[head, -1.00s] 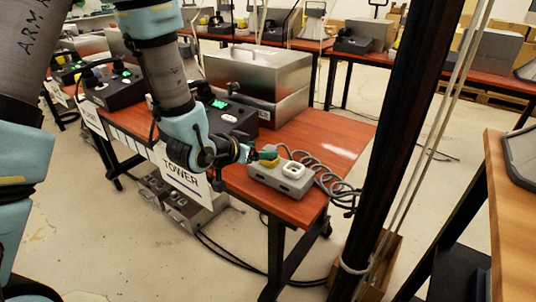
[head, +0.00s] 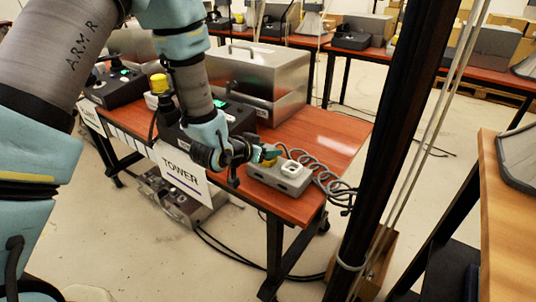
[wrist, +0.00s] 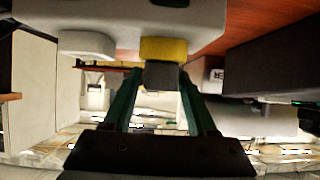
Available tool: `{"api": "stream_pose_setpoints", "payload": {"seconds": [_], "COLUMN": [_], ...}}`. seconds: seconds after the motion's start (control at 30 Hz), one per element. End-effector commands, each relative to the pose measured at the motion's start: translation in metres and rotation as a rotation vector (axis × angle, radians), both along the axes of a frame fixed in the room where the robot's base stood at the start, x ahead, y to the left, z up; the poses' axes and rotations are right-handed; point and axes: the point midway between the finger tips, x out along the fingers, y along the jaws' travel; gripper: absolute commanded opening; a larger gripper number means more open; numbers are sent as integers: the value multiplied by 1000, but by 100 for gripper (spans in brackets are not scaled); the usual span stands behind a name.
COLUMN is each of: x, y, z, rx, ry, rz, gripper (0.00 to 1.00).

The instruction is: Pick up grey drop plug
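The grey drop plug (wrist: 162,76) shows in the wrist view as a dark grey block against the yellow socket (wrist: 163,49) of a light grey box (wrist: 100,20). My gripper (wrist: 160,82) has its two green fingers on either side of the plug, apart from each other. Whether they touch the plug is unclear. In the head view my gripper (head: 272,153) is at the grey box (head: 284,180), over its yellow socket (head: 268,163); the plug itself is hidden there behind my gripper.
A white socket (head: 291,168) is on the same box. A coiled grey cable (head: 330,181) lies right of it on the red table (head: 330,137). A metal case (head: 257,80) stands behind. A dark post (head: 395,120) rises at the right. A TOWER sign (head: 181,174) hangs in front.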

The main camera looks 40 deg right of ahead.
Motion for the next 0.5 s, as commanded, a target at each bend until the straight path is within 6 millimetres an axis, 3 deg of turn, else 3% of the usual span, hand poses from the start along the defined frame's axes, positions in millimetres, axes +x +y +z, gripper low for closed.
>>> {"api": "stream_pose_setpoints", "payload": {"seconds": [0.07, 0.5], "x": [0, 0], "y": [0, 0], "z": [0, 0], "rx": [0, 0], "ry": [0, 0], "rz": [0, 0], "gripper": [47, 0]}}
